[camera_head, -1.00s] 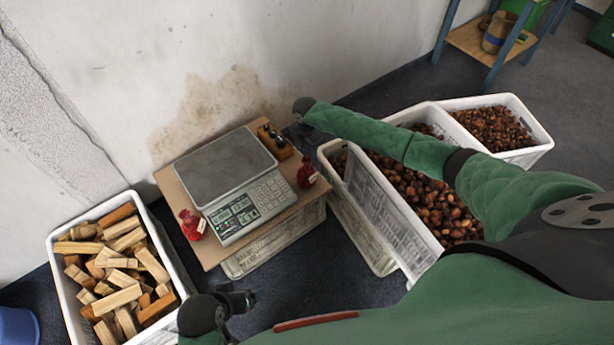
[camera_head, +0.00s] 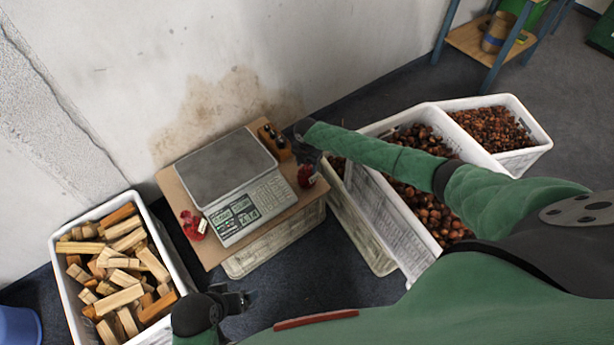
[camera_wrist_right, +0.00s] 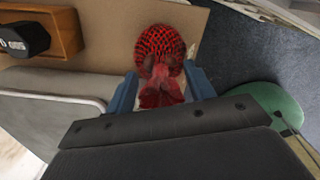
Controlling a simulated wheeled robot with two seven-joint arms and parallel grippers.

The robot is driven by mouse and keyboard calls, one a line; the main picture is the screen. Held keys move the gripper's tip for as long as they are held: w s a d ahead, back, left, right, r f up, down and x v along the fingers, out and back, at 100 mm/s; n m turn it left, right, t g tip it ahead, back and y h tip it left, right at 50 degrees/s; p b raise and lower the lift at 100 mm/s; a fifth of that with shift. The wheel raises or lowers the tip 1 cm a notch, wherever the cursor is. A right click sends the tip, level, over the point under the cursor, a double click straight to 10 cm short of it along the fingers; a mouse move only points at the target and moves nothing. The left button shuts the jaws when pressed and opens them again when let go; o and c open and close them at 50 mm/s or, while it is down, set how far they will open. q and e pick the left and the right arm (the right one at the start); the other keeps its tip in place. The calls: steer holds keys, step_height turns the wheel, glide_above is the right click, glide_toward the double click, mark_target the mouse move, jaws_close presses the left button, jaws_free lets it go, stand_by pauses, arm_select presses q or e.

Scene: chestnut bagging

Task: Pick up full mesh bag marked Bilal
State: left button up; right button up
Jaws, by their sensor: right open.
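A red mesh bag (camera_head: 307,177) sits on the right edge of the board, right of the scale. It also shows in the right wrist view (camera_wrist_right: 160,48), with its gathered neck toward my gripper. A second red mesh bag (camera_head: 192,223) sits left of the scale; no name is readable on either bag. My right gripper (camera_head: 308,157) is at the right-hand bag; in the wrist view its open blue fingers (camera_wrist_right: 162,90) stand either side of the bag's neck. My left gripper (camera_head: 240,301) hangs low in front of the board; its opening is unclear.
The scale (camera_head: 226,167) stands on a board (camera_head: 209,255) over a crate. A wooden block with black stamps (camera_head: 274,141) is behind the bag. Crates of chestnuts (camera_head: 398,239) stand right; a crate of wood (camera_head: 57,283) stands left.

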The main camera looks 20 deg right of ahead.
jaws_close()
stand_by(0.4)
